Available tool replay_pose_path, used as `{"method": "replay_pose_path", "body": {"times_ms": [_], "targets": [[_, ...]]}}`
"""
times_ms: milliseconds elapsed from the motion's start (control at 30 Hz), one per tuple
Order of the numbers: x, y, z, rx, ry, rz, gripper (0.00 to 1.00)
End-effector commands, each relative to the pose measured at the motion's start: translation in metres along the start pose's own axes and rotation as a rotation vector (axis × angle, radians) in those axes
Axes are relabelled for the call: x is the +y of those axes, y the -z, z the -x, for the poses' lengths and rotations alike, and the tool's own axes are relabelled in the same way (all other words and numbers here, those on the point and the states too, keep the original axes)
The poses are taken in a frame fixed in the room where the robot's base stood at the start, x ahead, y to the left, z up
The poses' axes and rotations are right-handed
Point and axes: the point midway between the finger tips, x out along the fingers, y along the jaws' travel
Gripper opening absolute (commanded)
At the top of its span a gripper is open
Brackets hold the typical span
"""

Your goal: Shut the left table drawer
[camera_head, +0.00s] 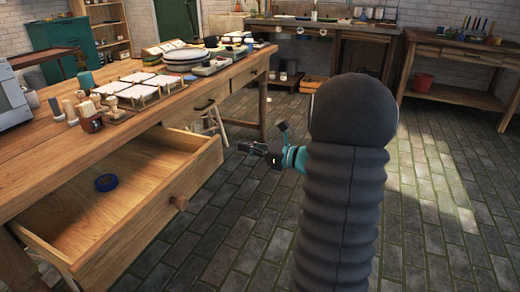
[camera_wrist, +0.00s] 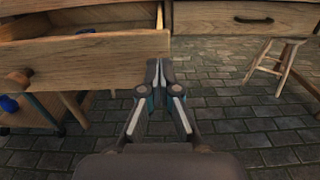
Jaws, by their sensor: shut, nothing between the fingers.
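A blue roll (camera_head: 106,182) lies inside the drawer. My gripper (camera_head: 250,148) is shut and empty, to the right of the drawer front and apart from the knob in the head view. In the wrist view, my gripper's fingertips (camera_wrist: 159,65) are close together by the right end of the drawer front (camera_wrist: 90,60). The knob (camera_wrist: 17,79) shows at the left there. Whether the fingers touch the wood, I cannot tell.
A second drawer with a dark handle (camera_wrist: 253,20) is closed on the right. A stool (camera_wrist: 275,65) stands below it. Tiles, jars and stamps crowd the tabletop. The brick floor (camera_head: 430,200) at the right is clear. Workbenches (camera_head: 460,55) line the back.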

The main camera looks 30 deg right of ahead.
Motion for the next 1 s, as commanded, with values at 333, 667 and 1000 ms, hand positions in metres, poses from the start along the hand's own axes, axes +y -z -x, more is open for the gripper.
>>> {"method": "replay_pose_path", "body": {"times_ms": [333, 667, 1000], "targets": [[0.001, 0.000, -0.053, 0.001, -0.002, 0.000, 0.00], [0.001, 0.000, -0.064, 0.001, -0.001, 0.000, 0.00], [-0.002, 0.001, -0.064, 0.001, 0.005, 0.000, 0.00]]}}
